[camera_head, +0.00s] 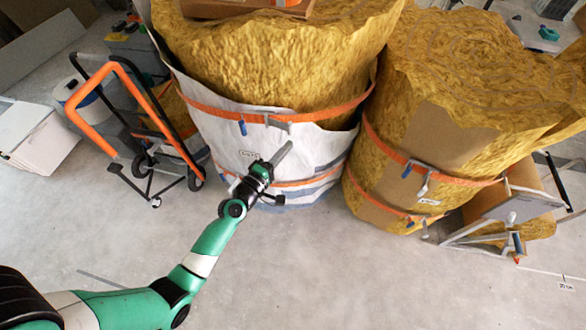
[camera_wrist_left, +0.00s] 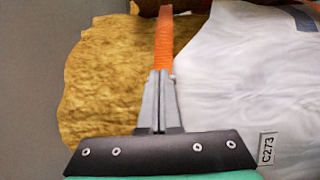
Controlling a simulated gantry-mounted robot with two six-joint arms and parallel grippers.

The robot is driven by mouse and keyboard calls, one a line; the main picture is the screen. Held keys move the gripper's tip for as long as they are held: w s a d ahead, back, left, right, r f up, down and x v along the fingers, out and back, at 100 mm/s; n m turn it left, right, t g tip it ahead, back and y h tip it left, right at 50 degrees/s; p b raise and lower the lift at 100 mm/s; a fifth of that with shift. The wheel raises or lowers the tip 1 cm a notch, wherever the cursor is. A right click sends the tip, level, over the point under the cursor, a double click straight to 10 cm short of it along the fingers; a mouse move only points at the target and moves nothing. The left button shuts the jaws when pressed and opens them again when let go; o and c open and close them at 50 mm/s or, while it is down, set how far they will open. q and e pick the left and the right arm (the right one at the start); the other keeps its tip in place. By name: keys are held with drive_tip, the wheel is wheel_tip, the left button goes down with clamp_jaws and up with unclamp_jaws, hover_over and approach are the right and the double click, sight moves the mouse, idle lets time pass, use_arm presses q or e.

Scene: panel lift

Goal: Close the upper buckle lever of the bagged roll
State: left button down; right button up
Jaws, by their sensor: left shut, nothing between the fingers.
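The bagged roll is yellow wool in a white bag (camera_head: 225,140), upright at the centre of the head view. Its upper orange strap (camera_head: 335,111) carries a grey buckle (camera_head: 278,121) and a small blue tab (camera_head: 242,127). I cannot tell the upper lever's position. My left gripper (camera_head: 290,145) is shut and empty, in front of the bag below the upper buckle. It hides part of the lower strap (camera_head: 318,177). In the left wrist view its fingers (camera_wrist_left: 160,74) appear in line with an orange strap (camera_wrist_left: 163,40), beside the white bag (camera_wrist_left: 230,75); contact is unclear. My right gripper is not in view.
A second strapped roll (camera_head: 440,135) stands close on the right. An orange-framed hand cart (camera_head: 120,75) stands at the left. A grey metal frame (camera_head: 500,210) is at the far right. The front floor (camera_head: 320,270) is mostly clear.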

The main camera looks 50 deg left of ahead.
use_arm(q)
drive_tip(key=s+d+p, duration=0.2)
drive_tip(key=d+p, duration=0.3)
drive_tip(key=d, duration=0.4)
drive_tip(key=shift+s+d, duration=0.15)
drive_tip(key=shift+s, duration=0.25)
